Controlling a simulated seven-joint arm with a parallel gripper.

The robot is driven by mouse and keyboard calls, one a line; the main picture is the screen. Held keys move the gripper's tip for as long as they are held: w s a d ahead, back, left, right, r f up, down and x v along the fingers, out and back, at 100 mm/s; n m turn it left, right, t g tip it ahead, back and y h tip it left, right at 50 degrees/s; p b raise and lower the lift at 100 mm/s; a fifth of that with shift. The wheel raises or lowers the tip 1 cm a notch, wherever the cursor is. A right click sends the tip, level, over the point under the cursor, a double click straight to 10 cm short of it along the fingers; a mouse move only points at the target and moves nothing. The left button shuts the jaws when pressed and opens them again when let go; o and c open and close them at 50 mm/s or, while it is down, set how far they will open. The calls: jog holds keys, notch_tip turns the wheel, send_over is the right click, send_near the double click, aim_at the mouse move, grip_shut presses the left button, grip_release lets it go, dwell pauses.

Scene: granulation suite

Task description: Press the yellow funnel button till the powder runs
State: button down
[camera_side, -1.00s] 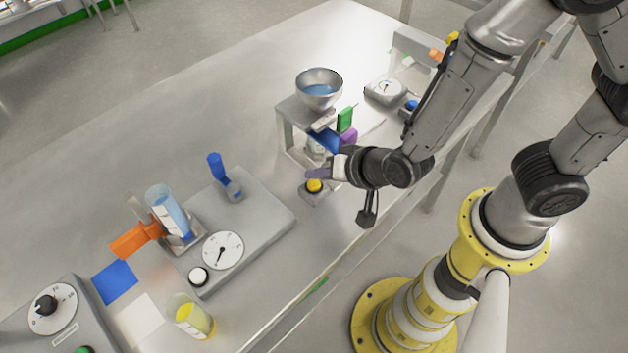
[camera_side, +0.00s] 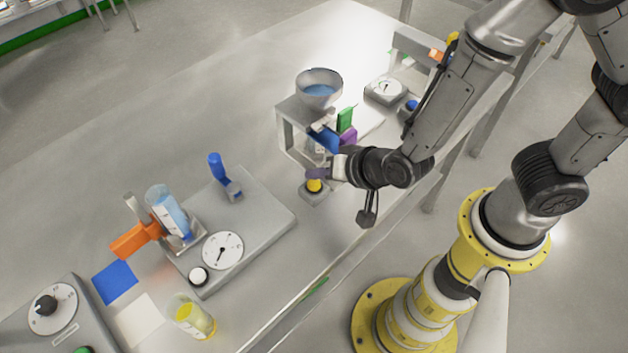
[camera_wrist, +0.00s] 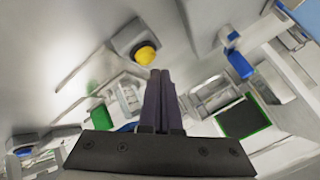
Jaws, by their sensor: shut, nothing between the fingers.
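The yellow button (camera_side: 314,186) sits on a small grey base on the table, in front of the funnel stand. The steel funnel (camera_side: 319,88) rests on top of the stand and holds blue material. My gripper (camera_side: 314,173) is shut and empty, its fingertips just above the button in the side view. In the wrist view the yellow button (camera_wrist: 145,55) shows just beyond and left of the closed fingertips (camera_wrist: 160,72). I cannot tell whether the fingertips touch it. No falling powder can be made out; the space under the funnel is partly hidden by my gripper.
A blue block (camera_side: 325,139), a green block (camera_side: 346,119) and a purple block (camera_side: 348,135) are at the stand beside my gripper. A dial device (camera_side: 386,91) stands behind.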

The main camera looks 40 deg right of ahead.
aim_at(318, 188)
jog(key=shift+f, duration=0.1)
dwell(0.4)
jog(key=shift+f, duration=0.35)
jog(key=shift+f, duration=0.5)
dwell(0.9)
jog(key=shift+r, duration=0.95)
jog(key=shift+r, duration=2.45)
